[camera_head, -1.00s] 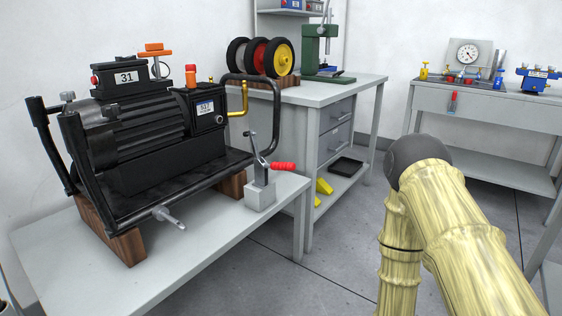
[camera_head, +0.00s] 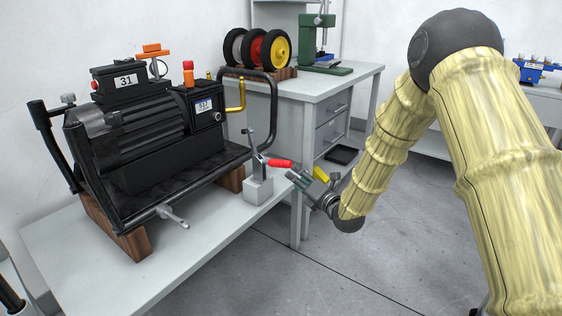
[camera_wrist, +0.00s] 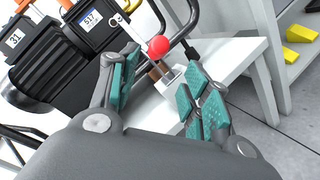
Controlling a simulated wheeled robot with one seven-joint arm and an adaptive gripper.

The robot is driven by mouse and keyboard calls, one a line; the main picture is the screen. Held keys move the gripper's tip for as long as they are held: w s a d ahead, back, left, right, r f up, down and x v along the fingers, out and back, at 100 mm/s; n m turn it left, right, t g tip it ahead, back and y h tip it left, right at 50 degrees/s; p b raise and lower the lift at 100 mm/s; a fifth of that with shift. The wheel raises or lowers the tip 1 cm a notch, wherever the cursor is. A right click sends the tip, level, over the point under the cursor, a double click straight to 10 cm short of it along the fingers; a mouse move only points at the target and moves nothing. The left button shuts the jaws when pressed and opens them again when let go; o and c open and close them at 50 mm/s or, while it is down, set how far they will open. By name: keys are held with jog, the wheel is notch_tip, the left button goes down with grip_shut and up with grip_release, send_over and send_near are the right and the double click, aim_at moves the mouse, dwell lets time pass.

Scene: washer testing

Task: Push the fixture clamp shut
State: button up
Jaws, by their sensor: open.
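The fixture clamp (camera_head: 258,184) has a grey block base, an upright metal lever and a red handle (camera_head: 280,163) sticking out to the right. It stands at the right end of the light grey table, beside the black machine. My gripper (camera_head: 297,178) is just right of the clamp, its fingertips close to the red handle's end. In the wrist view the handle's round red end (camera_wrist: 158,46) shows beyond and between my two teal-padded fingers (camera_wrist: 155,92), which are apart and empty. I cannot tell whether a finger touches the handle.
The black machine (camera_head: 150,140) in a tubular frame rests on wooden blocks on the grey table (camera_head: 75,265). Behind is a workbench (camera_head: 345,85) with three wheels (camera_head: 258,48) and a green press (camera_head: 316,45). Yellow pieces (camera_wrist: 298,34) lie on its lower shelf. Open floor lies at front right.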

aim_at(281, 163)
jog(key=x, duration=0.3)
jog(key=b+x, duration=0.1)
jog(key=x, duration=0.3)
jog(key=b+x, duration=0.1)
jog(key=x, duration=0.3)
jog(key=shift+r, duration=0.35)
grip_shut()
